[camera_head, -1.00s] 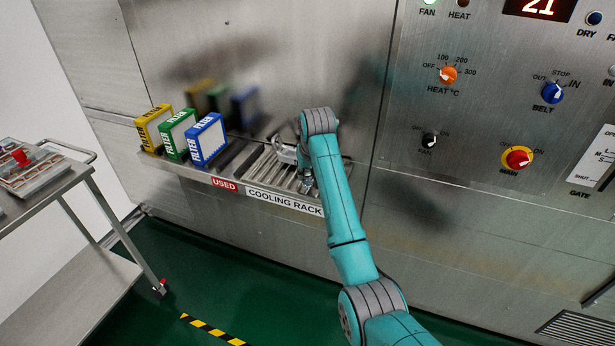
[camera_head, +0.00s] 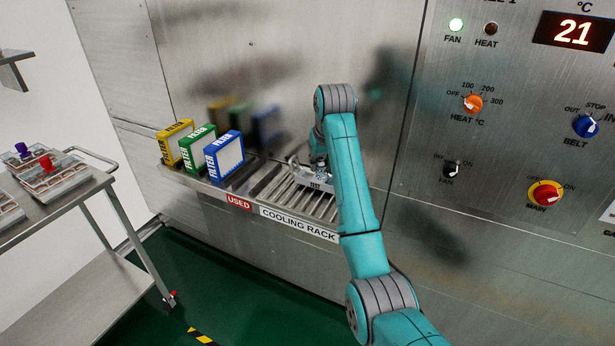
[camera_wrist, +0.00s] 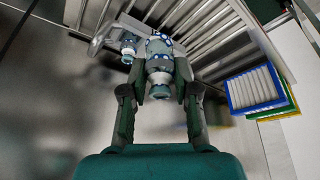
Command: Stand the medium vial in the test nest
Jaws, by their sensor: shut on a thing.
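My gripper (camera_wrist: 162,82) is shut on a vial (camera_wrist: 158,64) with a pale body and blue markings, seen between the finger pads in the wrist view. I take it for the medium vial, though its size is hard to judge. A smaller, similar vial (camera_wrist: 128,46) is just left of it, by the metal test nest (camera_wrist: 107,32). In the head view the nest, labelled TEST (camera_head: 315,184), sits on the cooling rack, and my gripper (camera_head: 319,162) is over it, partly hidden by my arm. Whether the held vial touches the nest cannot be told.
The cooling rack (camera_head: 270,192) has bare metal bars. Yellow (camera_head: 174,143), green (camera_head: 198,147) and blue (camera_head: 224,156) filters stand left of it. A trolley (camera_head: 66,200) with vial trays is at far left. The control panel (camera_head: 520,120) is at right.

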